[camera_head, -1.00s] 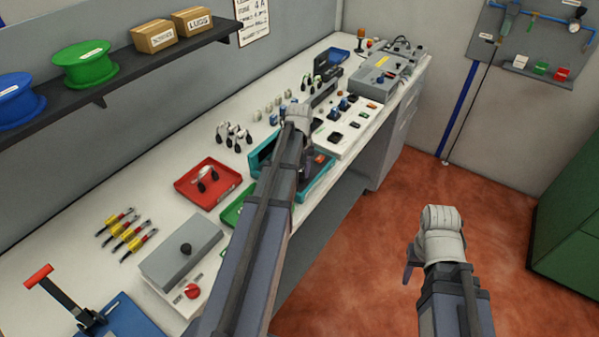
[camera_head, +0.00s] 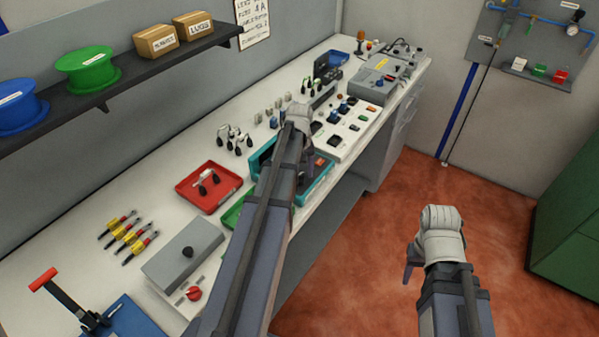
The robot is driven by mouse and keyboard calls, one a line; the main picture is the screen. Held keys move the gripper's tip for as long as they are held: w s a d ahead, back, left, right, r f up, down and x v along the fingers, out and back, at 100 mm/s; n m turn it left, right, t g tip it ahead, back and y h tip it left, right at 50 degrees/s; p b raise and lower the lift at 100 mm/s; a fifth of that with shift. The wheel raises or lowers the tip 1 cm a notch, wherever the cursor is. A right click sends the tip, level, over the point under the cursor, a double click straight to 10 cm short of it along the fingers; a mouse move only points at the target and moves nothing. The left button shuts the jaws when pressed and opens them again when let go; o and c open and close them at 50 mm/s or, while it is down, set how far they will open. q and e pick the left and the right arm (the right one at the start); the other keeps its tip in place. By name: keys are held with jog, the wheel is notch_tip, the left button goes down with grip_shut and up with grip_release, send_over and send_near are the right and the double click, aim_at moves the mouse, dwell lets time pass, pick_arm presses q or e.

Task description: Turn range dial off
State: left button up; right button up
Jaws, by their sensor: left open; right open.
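A red knob (camera_head: 193,293) sits on a pale panel at the front left of the bench, by small dark marks too small to read. Behind it, a black knob (camera_head: 187,252) stands on a grey box (camera_head: 168,264). I cannot tell from any label which is the range dial. My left gripper (camera_head: 308,165) is open above the teal tray, far to the right of both knobs; my forearm partly hides the tray. My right gripper (camera_head: 410,272) is open and empty above the red floor, clear of the bench.
A red tray (camera_head: 187,197), yellow-handled tools (camera_head: 127,231) and a blue fixture with a red-handled lever (camera_head: 43,279) surround the knobs. A dark shelf (camera_head: 130,80) with spools and boxes overhangs the bench's back.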

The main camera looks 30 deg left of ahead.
aim_at(300, 177)
pick_arm(q)
notch_tip(300, 177, up, 6)
jog(key=p, duration=0.5)
jog(key=shift+r, duration=0.15)
jog(key=shift+d, duration=0.15)
jog(key=s+d+f+m+b, duration=0.1)
jog(key=s+d+m, duration=0.3)
jog(key=d, duration=0.6)
jog(key=s+d+f+m+b, duration=0.1)
jog(key=s+d+m, duration=0.3)
jog(key=s+d, duration=0.3)
jog(key=s+d+f+m+y+b, duration=0.1)
jog(key=s+d+m, duration=0.3)
jog(key=d, duration=0.9)
jog(key=shift+s+d+f, duration=0.3)
jog(key=shift+s+f, duration=0.1)
jog(key=shift+s, duration=0.5)
